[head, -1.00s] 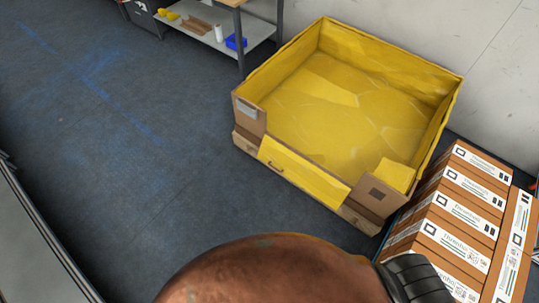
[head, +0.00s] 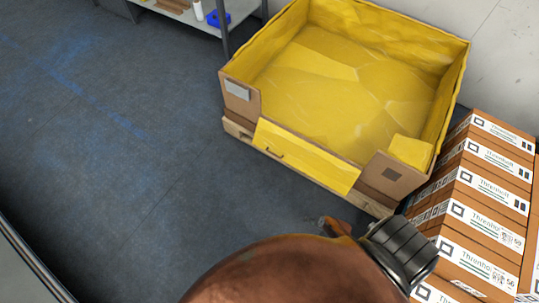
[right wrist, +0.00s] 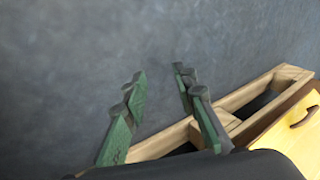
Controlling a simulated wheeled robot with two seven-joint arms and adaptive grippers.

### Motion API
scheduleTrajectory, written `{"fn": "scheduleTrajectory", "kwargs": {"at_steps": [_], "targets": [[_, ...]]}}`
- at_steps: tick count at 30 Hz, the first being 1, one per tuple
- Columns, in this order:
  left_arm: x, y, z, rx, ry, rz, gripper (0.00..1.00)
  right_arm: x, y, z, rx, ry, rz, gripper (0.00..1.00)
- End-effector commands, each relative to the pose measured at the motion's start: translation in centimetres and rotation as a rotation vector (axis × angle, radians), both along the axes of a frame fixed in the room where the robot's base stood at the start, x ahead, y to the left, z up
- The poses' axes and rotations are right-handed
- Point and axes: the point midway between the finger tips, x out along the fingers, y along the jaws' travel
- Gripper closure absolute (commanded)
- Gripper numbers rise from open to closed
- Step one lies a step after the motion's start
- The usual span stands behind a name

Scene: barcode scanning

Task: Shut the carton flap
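The carton (head: 240,98) is a large open-topped box with a yellow lining, standing on a wooden pallet (head: 340,198). Its front flap (head: 310,158) hangs folded down on the near side, yellow face out, with a small brown handle (head: 272,154). In the right wrist view the flap (right wrist: 283,142) and its handle (right wrist: 306,117) show at the lower right. My right gripper (right wrist: 161,82) has its green fingers apart with nothing between them, over the floor beside the pallet. In the head view my arm mostly hides it. My left gripper is out of view.
Stacked brown cartons with white labels (head: 485,190) stand close on the right, near my right arm. A shelf (head: 238,10) stands behind at the top, and a wall (head: 500,60) lies behind the carton. The floor (head: 120,150) on the left is clear.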

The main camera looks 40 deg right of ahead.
Motion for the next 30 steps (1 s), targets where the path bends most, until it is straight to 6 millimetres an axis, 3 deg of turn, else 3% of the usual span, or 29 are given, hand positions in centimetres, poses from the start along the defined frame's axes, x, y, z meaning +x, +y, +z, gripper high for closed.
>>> {"fn": "scheduleTrajectory", "kwargs": {"at_steps": [1,5,9,12,15,20,30], "targets": [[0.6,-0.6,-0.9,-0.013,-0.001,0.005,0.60,3.4,-0.6,-1.8,0.067,-0.050,-0.095,0.74],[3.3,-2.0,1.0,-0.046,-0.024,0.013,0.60,13.4,-1.4,-0.8,0.284,-0.215,-0.335,0.74],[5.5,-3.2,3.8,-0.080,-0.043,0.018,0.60,23.0,-2.7,2.2,0.533,-0.391,-0.532,0.74],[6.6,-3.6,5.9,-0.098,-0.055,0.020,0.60,28.0,-3.6,5.0,0.690,-0.494,-0.622,0.74],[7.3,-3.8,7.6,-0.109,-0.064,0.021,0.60,31.2,-4.3,7.5,0.799,-0.564,-0.673,0.74],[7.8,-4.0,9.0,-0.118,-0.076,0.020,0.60,33.6,-4.8,9.8,0.884,-0.617,-0.702,0.74],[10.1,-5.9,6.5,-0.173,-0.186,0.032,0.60,38.0,-4.5,8.9,0.894,-0.622,-0.705,0.74]]}}
